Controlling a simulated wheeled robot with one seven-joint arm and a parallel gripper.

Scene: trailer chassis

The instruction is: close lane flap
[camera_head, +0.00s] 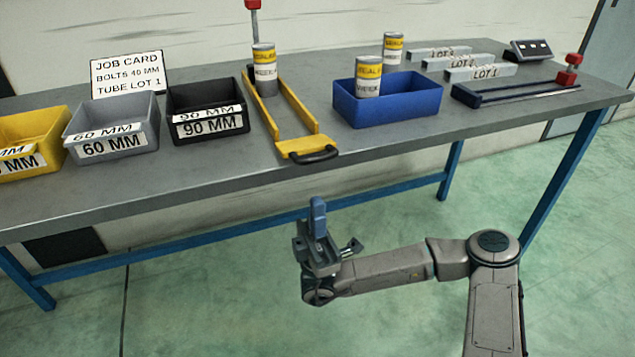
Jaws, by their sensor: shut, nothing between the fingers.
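A yellow lane (310,108) with two low side rails lies on the workbench, running from the back to the front edge. At its front end is a yellow flap (306,146) with a black handle (314,156); the flap lies low at the bench edge, and its exact angle is hard to tell. A can with a yellow and white label (264,70) stands at the lane's far end. My gripper (318,208) is in front of the bench, below and apart from the flap. Its blue-tipped fingers point up, shut and empty.
A blue bin (420,107) with cans stands right of the lane. A black bin (207,128), a grey bin (117,146) and a yellow bin (40,125) stand left. Grey LOT 1 bars (480,73) and a dark rail (515,93) lie at right. The floor in front is clear.

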